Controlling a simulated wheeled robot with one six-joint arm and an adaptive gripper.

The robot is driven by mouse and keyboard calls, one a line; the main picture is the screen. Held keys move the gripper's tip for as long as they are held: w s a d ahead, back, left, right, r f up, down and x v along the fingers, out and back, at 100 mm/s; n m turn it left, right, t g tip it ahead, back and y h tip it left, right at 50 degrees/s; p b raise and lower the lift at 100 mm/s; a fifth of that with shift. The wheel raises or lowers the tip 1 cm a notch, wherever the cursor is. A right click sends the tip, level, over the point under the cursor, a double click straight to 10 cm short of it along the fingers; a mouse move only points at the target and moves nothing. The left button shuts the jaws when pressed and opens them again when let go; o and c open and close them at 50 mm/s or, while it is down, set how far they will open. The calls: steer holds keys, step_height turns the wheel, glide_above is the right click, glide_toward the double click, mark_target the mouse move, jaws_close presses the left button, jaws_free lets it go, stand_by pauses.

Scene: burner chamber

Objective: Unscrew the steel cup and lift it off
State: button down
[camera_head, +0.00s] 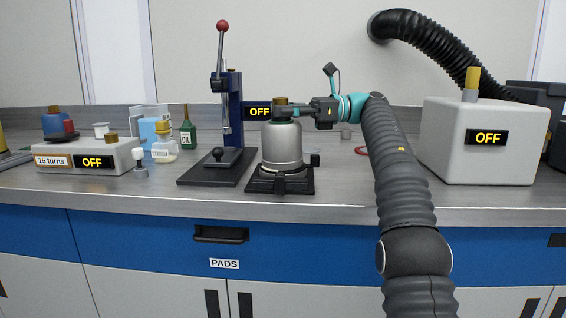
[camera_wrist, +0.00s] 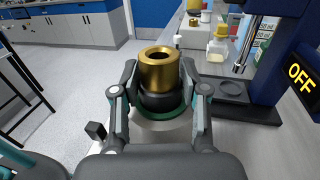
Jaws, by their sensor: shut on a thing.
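The steel cup (camera_head: 282,146) is a silver, rounded cylinder standing upright in a black base (camera_head: 281,180) on the bench, in the middle of the head view. A black collar (camera_wrist: 160,101) with a brass cylinder (camera_wrist: 159,72) above it sits on top of the cup. A green ring (camera_wrist: 165,115) shows around the collar's foot in the wrist view, with a pale strip of the cup under it. My gripper (camera_head: 292,110) reaches in level from the right at the cup's top. In the wrist view its fingers (camera_wrist: 160,92) are shut on the collar, one on each side.
A black and blue lever press (camera_head: 233,110) with a red knob stands close to the left of the cup. Bottles and a grey box (camera_head: 88,155) marked "15 turns" are farther left. A white box (camera_head: 485,140) stands at the right. The bench front is clear.

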steer(key=shift+f, duration=0.1)
steer(key=shift+c, duration=1)
jaws_free()
